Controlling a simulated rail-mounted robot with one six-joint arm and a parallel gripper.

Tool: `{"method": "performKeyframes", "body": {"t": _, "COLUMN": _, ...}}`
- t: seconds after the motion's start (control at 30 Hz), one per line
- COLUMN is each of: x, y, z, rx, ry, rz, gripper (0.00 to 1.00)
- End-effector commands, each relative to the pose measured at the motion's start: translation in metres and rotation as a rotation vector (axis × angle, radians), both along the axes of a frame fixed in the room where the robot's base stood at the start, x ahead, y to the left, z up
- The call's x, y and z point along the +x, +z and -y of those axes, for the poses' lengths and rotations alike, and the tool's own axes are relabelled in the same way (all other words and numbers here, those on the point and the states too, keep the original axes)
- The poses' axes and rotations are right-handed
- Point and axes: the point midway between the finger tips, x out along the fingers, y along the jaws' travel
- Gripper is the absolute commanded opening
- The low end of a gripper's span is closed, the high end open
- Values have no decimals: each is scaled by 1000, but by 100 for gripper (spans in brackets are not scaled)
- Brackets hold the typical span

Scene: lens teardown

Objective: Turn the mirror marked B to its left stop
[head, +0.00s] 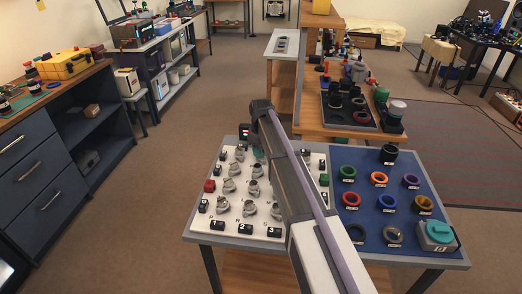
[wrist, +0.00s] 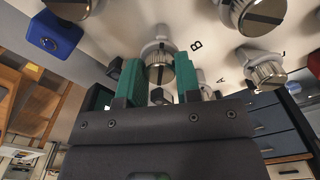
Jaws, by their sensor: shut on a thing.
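The mirror marked B (wrist: 160,68) is a round metal piece with a dark slot line across its face, on a grey mount on the white board. The printed letter B (wrist: 196,45) is just to its right in the wrist view. My gripper (wrist: 159,75) has one green finger on each side of this mirror and is shut on it. In the head view my arm crosses the white board (head: 215,233) and hides part of it; the held mirror cannot be made out there.
Other mirror mounts stand close by, one at upper right (wrist: 255,14) and one at right (wrist: 263,72) in the wrist view. A blue block (wrist: 54,34) is at upper left. In the head view, a blue panel with coloured rings (head: 365,222) lies right of my arm.

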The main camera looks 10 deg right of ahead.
Motion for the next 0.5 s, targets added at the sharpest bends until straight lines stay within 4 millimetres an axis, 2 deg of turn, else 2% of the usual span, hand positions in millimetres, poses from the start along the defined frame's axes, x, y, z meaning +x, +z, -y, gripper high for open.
{"method": "performKeyframes", "body": {"t": 0.07, "x": 0, "y": 0, "z": 0, "rx": 0, "ry": 1, "rz": -1, "gripper": 8}}
{"method": "performKeyframes", "body": {"t": 0.1, "x": 0, "y": 0, "z": 0, "rx": 0, "ry": 1, "rz": -1, "gripper": 35}}
{"method": "performKeyframes", "body": {"t": 0.33, "x": 0, "y": 0, "z": 0, "rx": 0, "ry": 0, "rz": 0, "gripper": 57}}
{"method": "performKeyframes", "body": {"t": 0.5, "x": 0, "y": 0, "z": 0, "rx": 0, "ry": 0, "rz": 0, "gripper": 57}}
